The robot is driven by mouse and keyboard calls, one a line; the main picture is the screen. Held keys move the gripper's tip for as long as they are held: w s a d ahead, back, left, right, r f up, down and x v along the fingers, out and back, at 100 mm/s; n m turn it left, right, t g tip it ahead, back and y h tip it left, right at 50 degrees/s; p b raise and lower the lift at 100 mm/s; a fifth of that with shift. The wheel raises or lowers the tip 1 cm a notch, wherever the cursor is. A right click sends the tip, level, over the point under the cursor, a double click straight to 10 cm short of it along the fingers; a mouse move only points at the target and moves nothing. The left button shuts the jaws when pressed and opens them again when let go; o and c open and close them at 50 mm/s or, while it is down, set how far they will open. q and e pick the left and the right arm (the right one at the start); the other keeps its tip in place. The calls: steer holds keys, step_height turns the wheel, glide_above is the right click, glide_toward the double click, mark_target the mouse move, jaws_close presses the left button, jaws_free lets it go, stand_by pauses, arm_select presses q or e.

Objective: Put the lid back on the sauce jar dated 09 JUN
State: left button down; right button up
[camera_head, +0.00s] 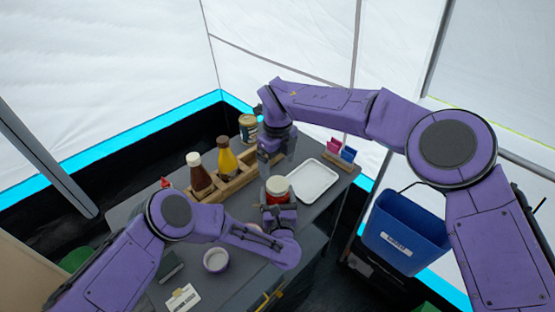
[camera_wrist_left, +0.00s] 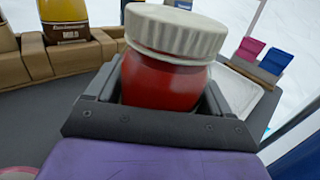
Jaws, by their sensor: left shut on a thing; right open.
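A red sauce jar (camera_head: 277,192) stands near the middle of the table with a white ribbed lid (camera_wrist_left: 177,33) over its mouth. I cannot tell whether the lid is fully seated. No date can be read on the jar. My left gripper (camera_head: 279,212) is shut around the red jar's body, which fills the left wrist view (camera_wrist_left: 160,82). My right gripper (camera_head: 268,152) is open and empty beyond the jar, above the table near the wooden rack. Another jar (camera_head: 248,128), with a pale lid, stands at the back of the table; its date is unreadable.
A wooden rack (camera_head: 238,182) holds a brown and a yellow bottle. A white tray (camera_head: 316,180) lies right of the jar. A blue bin (camera_head: 404,232) hangs off the right side.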

mark_target(277, 183)
arm_select(q)
steer(key=shift+r, duration=0.1)
arm_select(e)
step_height(277, 183, down, 7)
steer(key=shift+f, duration=0.2)
steer(key=c, duration=1.1)
steer(key=shift+m, duration=0.9)
steer(key=o, duration=1.2)
steer(key=shift+o, duration=0.2)
steer(key=shift+r, duration=0.1)
